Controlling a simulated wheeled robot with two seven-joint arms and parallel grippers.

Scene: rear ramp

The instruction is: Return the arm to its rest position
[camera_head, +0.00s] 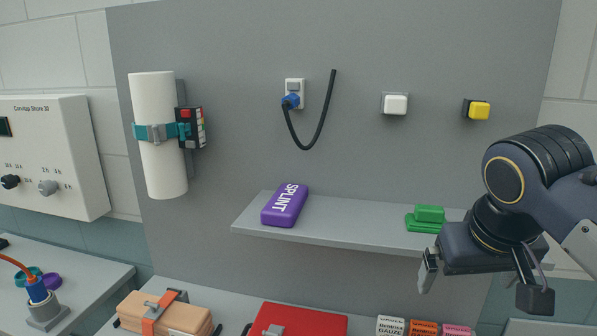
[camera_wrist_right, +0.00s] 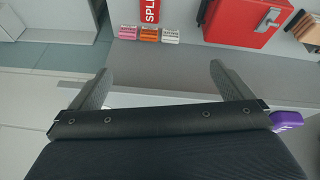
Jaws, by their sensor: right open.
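My right arm (camera_head: 540,190) comes in from the right edge. Its gripper (camera_head: 478,288) hangs in front of the right part of the grey wall shelf, with its fingers pointing down. The two fingers are wide apart and nothing is between them. In the right wrist view the open gripper (camera_wrist_right: 160,80) shows both fingers, with bare grey surface between them. The gripper body hides the right part of the shelf. My left gripper is in neither view.
The wall shelf (camera_head: 340,226) bears a purple splint pack (camera_head: 285,205) and a green block (camera_head: 428,215). Below stand a red case (camera_head: 310,318), an orange case (camera_head: 165,315) and small boxes (camera_head: 423,328). A white cylinder (camera_head: 158,130) is strapped to the panel.

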